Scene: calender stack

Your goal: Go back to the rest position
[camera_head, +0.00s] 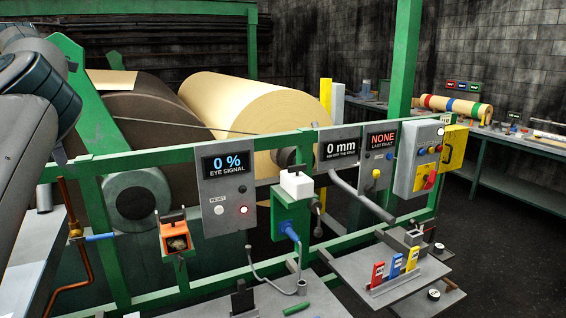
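My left arm (35,110) comes in at the left edge, its thick grey and dark links raised in front of the machine's green frame. I cannot make out its gripper fingers, so I cannot tell whether they are open or shut, or whether they hold anything. My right arm and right gripper are not in view.
A green rail (150,296) carries the eye signal panel (226,180), showing 0 %, and the last fault panel (380,150), showing NONE. Behind are a dark roll (150,110) and a cream roll (245,108). A shelf (405,285) with coloured tags juts out at right. Dark floor is free beyond.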

